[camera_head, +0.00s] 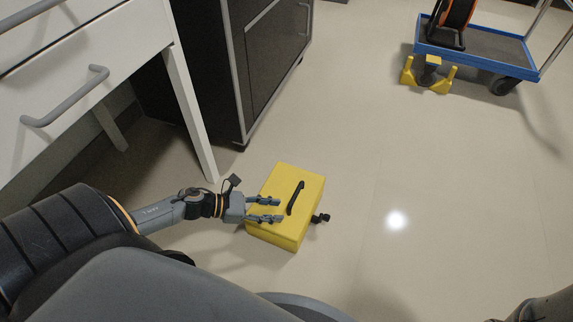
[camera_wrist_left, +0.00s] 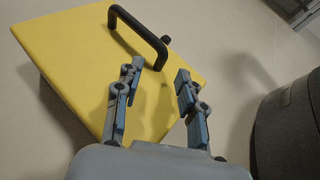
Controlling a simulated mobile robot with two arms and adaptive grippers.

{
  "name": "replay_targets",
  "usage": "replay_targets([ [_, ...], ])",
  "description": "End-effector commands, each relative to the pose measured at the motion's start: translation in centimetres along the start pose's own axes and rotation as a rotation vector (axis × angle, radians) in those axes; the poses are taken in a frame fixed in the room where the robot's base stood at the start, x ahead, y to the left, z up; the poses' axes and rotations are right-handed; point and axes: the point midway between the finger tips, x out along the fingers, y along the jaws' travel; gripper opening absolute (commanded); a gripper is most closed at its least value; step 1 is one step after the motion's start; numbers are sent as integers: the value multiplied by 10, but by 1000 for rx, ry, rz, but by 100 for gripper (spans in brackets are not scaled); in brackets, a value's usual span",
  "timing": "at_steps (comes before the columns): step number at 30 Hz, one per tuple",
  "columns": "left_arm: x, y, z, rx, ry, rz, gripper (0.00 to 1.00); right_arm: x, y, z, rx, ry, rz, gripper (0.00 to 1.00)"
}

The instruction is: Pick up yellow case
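The yellow case (camera_head: 283,188) stands on the floor, with a black handle (camera_head: 296,198) on its top face. My left gripper (camera_head: 279,210) reaches over the top of the case from the left, its fingertips just short of the handle. In the left wrist view the case (camera_wrist_left: 75,55) fills the upper left. The handle (camera_wrist_left: 142,33) lies just ahead of the gripper (camera_wrist_left: 158,72), one end of it showing close to the gap between the fingertips. The fingers are apart, with nothing held. My right gripper is out of view.
A white drawer table (camera_head: 110,60) and a dark cabinet (camera_head: 215,75) stand at the upper left. A blue cart (camera_head: 480,62) with yellow blocks (camera_head: 428,75) in front is at the upper right. A small black thing (camera_head: 320,217) sits at the case's right side. The floor to the right is clear.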

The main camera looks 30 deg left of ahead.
Motion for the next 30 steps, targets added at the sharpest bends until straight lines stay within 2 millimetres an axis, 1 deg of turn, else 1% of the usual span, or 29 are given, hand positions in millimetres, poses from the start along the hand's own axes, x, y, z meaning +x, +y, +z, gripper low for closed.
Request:
replay_targets([
  [1,11,0,-4,5,-1,-2,39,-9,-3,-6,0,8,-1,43],
  [3,20,0,-3,5,-1,-2,39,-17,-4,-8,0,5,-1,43],
  [6,33,0,-1,2,-1,-1,39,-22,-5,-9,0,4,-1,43],
  [9,38,0,1,2,-1,0,39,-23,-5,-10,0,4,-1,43],
  [16,38,0,1,-1,2,0,39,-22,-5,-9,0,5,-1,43],
  [17,38,0,1,-1,2,0,34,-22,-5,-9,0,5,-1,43],
  [18,38,-1,1,-1,2,0,26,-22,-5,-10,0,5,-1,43],
  [22,38,-1,0,-2,2,-1,0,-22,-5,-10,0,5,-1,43],
  [29,38,-1,0,-1,3,-2,0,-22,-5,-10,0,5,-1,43],
  [30,39,0,3,4,-3,-2,0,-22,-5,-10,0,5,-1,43],
])
